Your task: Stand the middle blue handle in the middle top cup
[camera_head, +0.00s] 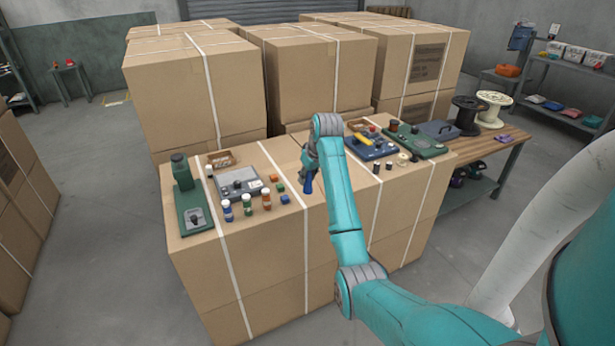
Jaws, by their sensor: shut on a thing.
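My gripper (308,168) hangs over the middle of the carton top, partly hidden by my teal arm. It is shut on a dark blue handle (308,185), which points down below the fingers. The handle is small in view, and I cannot tell whether its lower end touches the carton. I cannot make out the middle top cup for certain. Small round pieces, one of them pale (402,158), stand right of my arm in front of a blue device (370,147).
Left of my gripper are a grey device (239,182), several small capped bottles (247,204), coloured blocks (280,187) and a green stand (191,205). A green device (416,141) lies at the right. Large spools (467,114) stand on a wooden bench. Tall cartons (318,75) rise behind.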

